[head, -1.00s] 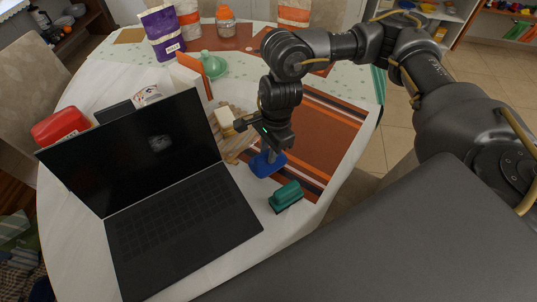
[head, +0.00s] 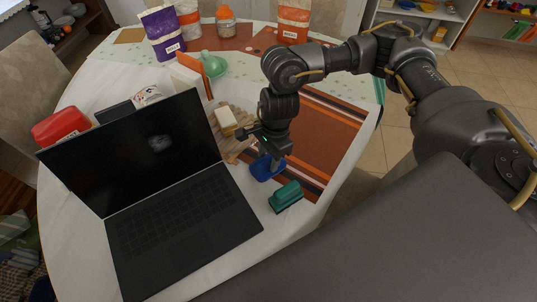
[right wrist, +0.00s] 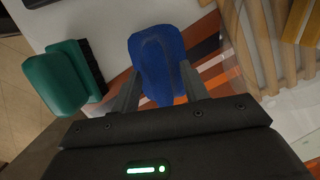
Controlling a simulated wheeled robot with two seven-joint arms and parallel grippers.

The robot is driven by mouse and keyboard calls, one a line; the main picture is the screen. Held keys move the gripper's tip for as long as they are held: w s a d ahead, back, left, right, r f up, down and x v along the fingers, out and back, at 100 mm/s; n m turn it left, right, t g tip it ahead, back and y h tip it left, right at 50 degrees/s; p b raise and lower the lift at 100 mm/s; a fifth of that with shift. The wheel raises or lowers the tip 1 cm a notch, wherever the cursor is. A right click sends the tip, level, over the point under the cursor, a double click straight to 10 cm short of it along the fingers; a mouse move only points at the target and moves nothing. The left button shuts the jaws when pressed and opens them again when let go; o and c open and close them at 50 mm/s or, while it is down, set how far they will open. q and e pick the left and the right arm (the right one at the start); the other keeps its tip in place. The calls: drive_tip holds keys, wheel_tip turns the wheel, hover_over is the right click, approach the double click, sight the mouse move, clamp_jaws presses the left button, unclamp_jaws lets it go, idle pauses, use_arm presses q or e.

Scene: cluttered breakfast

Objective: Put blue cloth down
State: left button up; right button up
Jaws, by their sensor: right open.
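The blue cloth (head: 266,169) lies on the table at the edge of the striped orange mat, just right of the laptop. In the right wrist view the blue cloth (right wrist: 158,62) sits between the two fingers, which reach along its sides. My right gripper (head: 272,160) is right above the cloth, pointing down, and is open; in its wrist view the gripper (right wrist: 160,88) shows both fingers apart. I cannot tell whether the fingers touch the cloth. My left gripper is not in view.
A green brush (head: 286,196) stands close to the cloth. An open laptop (head: 180,225) fills the table's left front. A wooden board (head: 235,147) with a pale block (head: 226,117) lies behind the gripper. The striped mat (head: 325,140) is clear to the right.

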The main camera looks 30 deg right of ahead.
sight(269, 158)
drive_tip(key=r, duration=0.1)
drive_tip(key=r+b, duration=0.1)
drive_tip(key=r, duration=0.2)
drive_tip(key=shift+d+r, duration=0.25)
drive_tip(key=shift+d, duration=0.1)
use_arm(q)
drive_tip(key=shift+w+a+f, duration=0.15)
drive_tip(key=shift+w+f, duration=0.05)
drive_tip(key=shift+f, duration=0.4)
use_arm(e)
wheel_tip(269, 158, up, 6)
drive_tip(key=shift+s+d, duration=0.2)
drive_tip(key=shift+d, duration=0.25)
drive_tip(key=shift+r, duration=0.1)
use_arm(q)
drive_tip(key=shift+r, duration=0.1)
use_arm(e)
drive_tip(key=shift+r, duration=0.1)
